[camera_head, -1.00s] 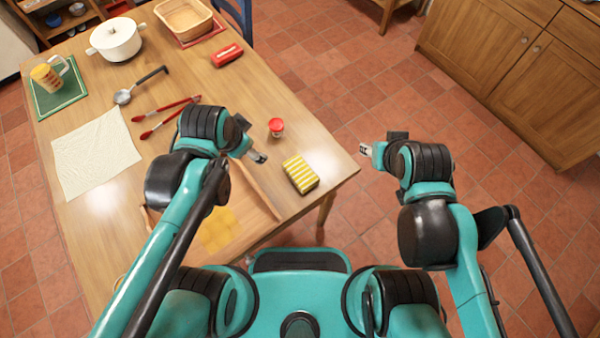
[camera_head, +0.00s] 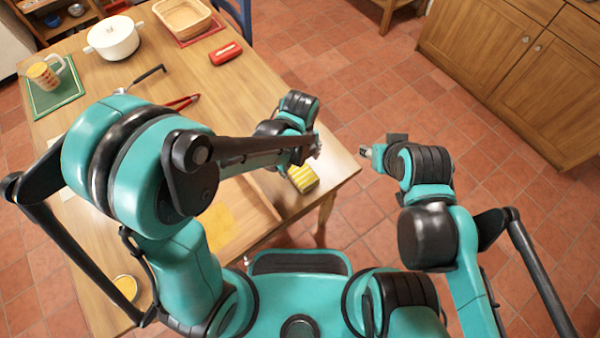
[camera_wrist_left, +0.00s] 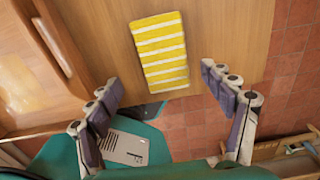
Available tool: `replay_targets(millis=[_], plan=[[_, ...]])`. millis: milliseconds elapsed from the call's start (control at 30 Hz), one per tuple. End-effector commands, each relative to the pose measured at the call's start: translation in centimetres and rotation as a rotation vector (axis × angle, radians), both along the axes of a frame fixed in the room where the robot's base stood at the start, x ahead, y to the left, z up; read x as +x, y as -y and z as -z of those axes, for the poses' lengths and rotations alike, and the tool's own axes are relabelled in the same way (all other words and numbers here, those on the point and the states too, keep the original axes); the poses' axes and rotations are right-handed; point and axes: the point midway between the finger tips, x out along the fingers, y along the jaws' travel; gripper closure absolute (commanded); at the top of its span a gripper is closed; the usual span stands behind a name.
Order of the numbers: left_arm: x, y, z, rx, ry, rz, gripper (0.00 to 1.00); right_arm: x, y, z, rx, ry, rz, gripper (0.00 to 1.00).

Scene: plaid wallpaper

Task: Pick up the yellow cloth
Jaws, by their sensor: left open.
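The yellow cloth (camera_head: 303,179), folded into a small block with white stripes, lies on the table near its right edge. In the left wrist view the cloth (camera_wrist_left: 160,52) shows whole, ahead of and between the spread fingers. My left gripper (camera_head: 316,149) hangs above and just beyond the cloth in the head view, with the arm covering part of it. In the wrist view my left gripper (camera_wrist_left: 160,88) is open and empty, apart from the cloth. My right gripper (camera_head: 367,152) is off the table's right side, too small to tell its jaws.
A wooden tray (camera_head: 262,208) lies left of the cloth, with a yellow patch inside. A red case (camera_head: 226,54), white pot (camera_head: 113,38), basket (camera_head: 183,18) and mug (camera_head: 46,74) on a green mat stand farther back.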

Motion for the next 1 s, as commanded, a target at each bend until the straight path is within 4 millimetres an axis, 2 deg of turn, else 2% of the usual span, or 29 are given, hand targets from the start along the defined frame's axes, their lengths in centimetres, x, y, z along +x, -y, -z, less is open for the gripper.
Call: replay_targets(millis=[33, 167, 400, 667, 700, 800, 900, 967, 1000], plan=[[0.1, 0.0, 0.8, 0.000, 0.000, -0.001, 0.19, 0.0, 0.0, 0.5, 0.000, 0.000, 0.000, 0.60], [0.2, 0.0, 1.9, -0.001, 0.001, -0.003, 0.19, 0.0, 0.0, 1.2, 0.000, 0.000, 0.000, 0.60], [0.7, 0.1, 5.6, 0.000, 0.001, -0.004, 0.19, 0.0, 0.0, 3.4, 0.000, 0.000, 0.000, 0.60], [0.6, 0.1, 5.9, 0.000, 0.001, -0.004, 0.19, 0.0, 0.0, 3.4, 0.000, 0.000, 0.000, 0.60], [0.6, 0.1, 5.9, 0.000, 0.001, -0.004, 0.24, 0.0, 0.0, 3.4, 0.000, 0.000, 0.000, 0.60], [0.6, 0.1, 5.9, 0.000, 0.001, -0.004, 0.51, 0.0, 0.0, 3.4, 0.000, 0.000, 0.000, 0.60], [0.6, 0.1, 5.9, 0.000, 0.001, -0.004, 0.72, 0.0, 0.0, 3.4, 0.000, 0.000, 0.000, 0.60], [0.6, 0.1, 5.9, 0.000, 0.001, -0.005, 0.72, 0.0, 0.0, 3.4, 0.000, 0.000, 0.000, 0.60], [0.6, 0.1, 5.9, 0.000, 0.001, -0.005, 0.77, 0.0, 0.0, 3.4, 0.000, 0.000, 0.000, 0.60]])
